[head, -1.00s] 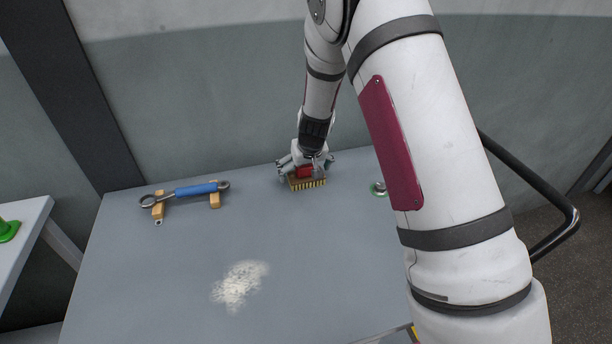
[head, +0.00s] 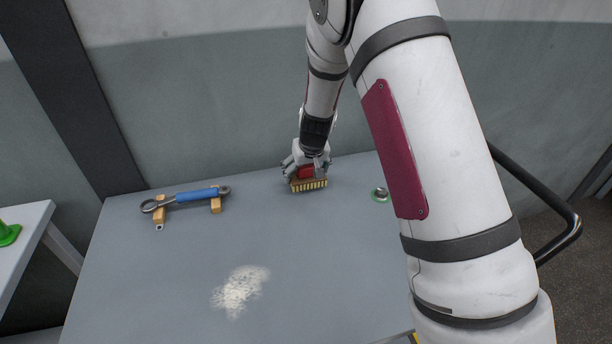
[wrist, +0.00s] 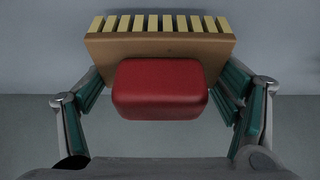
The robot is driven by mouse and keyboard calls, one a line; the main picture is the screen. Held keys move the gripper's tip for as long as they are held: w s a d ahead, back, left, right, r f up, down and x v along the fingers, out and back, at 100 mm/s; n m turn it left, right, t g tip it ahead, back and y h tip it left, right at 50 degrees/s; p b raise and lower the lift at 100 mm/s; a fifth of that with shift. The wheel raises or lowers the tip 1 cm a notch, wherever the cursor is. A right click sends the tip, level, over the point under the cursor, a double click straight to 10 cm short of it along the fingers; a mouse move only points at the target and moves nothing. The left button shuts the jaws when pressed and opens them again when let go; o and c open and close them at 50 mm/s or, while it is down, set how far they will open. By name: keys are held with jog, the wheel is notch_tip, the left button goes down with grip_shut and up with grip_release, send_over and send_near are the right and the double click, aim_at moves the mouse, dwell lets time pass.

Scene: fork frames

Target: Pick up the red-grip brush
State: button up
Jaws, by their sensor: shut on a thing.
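The red-grip brush (head: 308,184) is at the back of the grey table in the head view, with its pale bristles pointing down. In the wrist view its red grip (wrist: 160,90) sits between the fingers, with the brown block and a row of yellowish bristles beyond it. My gripper (head: 306,171) is above the brush with its fingers closed in on both sides of it. The green finger pads show in the wrist view. I cannot tell whether the bristles touch the table.
A blue-handled wrench (head: 190,195) rests on wooden blocks at the back left of the table (head: 160,290). A pale powder patch (head: 240,289) lies toward the front. A small round green-and-metal item (head: 380,194) is right of the brush. A green object (head: 8,233) is on another table.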

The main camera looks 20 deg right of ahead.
jog(key=shift+s+a+r, duration=0.2)
jog(key=shift+a+r, duration=0.1)
jog(key=shift+r, duration=0.2)
jog(key=shift+s+a+r, duration=0.2)
jog(key=shift+a+r, duration=0.1)
jog(key=shift+r, duration=0.2)
jog(key=s+a, duration=0.3)
jog(key=s+a+r+p, duration=0.1)
jog(key=s+a, duration=0.2)
jog(key=a, duration=0.1)
jog(key=s+a, duration=0.3)
jog(key=a, duration=0.1)
jog(key=shift+a+r, duration=0.15)
jog(key=shift+a, duration=0.05)
jog(key=o, duration=0.5)
jog(key=c, duration=0.7)
jog(key=shift+o, duration=0.2)
